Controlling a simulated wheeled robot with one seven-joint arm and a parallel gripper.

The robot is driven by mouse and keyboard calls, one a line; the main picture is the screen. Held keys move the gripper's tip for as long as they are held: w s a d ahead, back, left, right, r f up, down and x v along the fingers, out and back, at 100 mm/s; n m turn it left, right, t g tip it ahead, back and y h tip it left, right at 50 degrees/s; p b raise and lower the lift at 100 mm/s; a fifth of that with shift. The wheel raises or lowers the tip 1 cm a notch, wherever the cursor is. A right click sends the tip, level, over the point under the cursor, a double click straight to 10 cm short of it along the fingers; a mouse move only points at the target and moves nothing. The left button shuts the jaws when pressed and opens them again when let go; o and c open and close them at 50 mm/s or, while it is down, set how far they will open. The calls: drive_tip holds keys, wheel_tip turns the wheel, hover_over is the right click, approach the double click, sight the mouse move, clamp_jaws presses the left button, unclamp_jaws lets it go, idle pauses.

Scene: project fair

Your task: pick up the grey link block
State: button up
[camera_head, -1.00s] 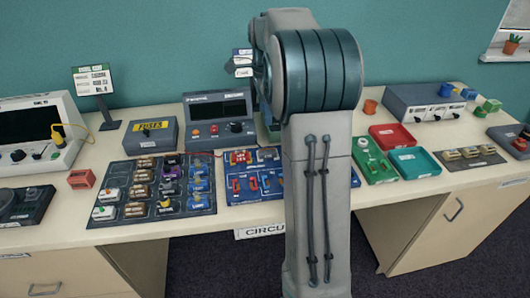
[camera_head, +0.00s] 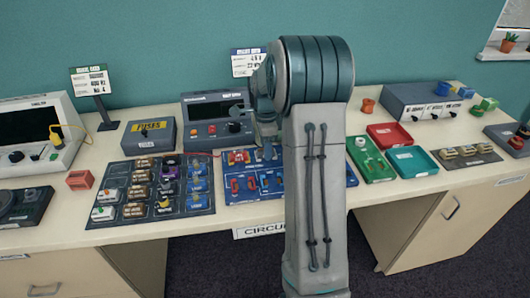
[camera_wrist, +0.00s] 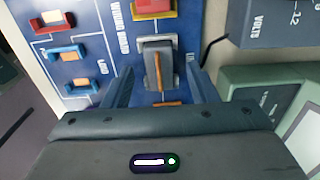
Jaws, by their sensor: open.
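In the wrist view, the grey link block (camera_wrist: 149,58) with an orange stripe along its top is on the blue wiring board (camera_wrist: 108,66). My gripper (camera_wrist: 158,72) is open, with one finger on each side of the block. A gap shows beside each finger, though I cannot tell how far down the fingers reach. In the head view, the wiring board (camera_head: 232,198) lies mid-table, and my arm hides the block and the fingertips.
A red block (camera_wrist: 152,8) is just beyond the grey one. A dark box marked VOLTS (camera_wrist: 270,22) stands close to the right. Left of the board in the head view is a dark tray (camera_head: 112,222) of parts; green (camera_head: 376,174) and red (camera_head: 391,136) trays are right.

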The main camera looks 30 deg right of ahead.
drive_tip(key=shift+f, duration=0.55)
drive_tip(key=c, duration=1.1)
drive_tip(key=shift+r, duration=0.15)
